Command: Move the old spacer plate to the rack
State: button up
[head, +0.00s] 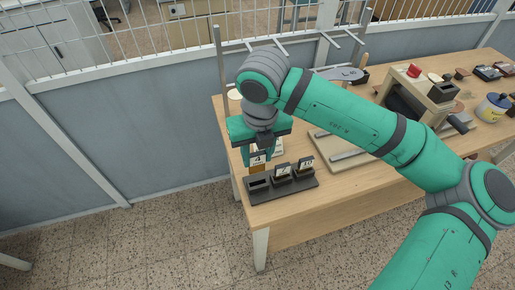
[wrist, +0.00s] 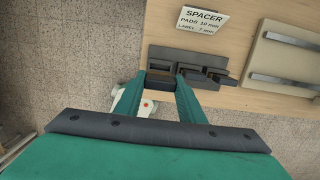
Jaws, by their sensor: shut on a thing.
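My gripper (head: 259,153) is shut on a small plate (head: 258,159) with a white label that seems to read 4. It hangs upright just above the left end of the dark rack (head: 300,187). That left slot (head: 258,184) looks empty. Two other plates, one labelled 7 (head: 282,170) and one labelled 10 (head: 306,164), stand in the middle and right slots. In the wrist view, my gripper (wrist: 160,86) has the held plate (wrist: 161,80) between its fingers, in front of the rack (wrist: 178,54). The plate's lower edge is hidden there.
A printed SPACER card (wrist: 202,17) lies behind the rack on the wooden table (head: 300,219). A pale board with metal bars (head: 341,153) lies right of the rack. A press (head: 420,92) stands farther right. The table's front edge is close to the rack.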

aim_at(259, 163)
jog(key=shift+w+d+f, duration=0.1)
jog(key=shift+d+f, duration=0.05)
jog(key=shift+f, duration=1.3)
jog(key=shift+w, duration=0.15)
jog(key=shift+d, duration=0.1)
jog(key=shift+a, duration=0.3)
jog(key=shift+s+d, duration=0.2)
jog(key=shift+d, duration=0.05)
jog(key=shift+w+a, duration=0.2)
jog(key=shift+d, duration=0.15)
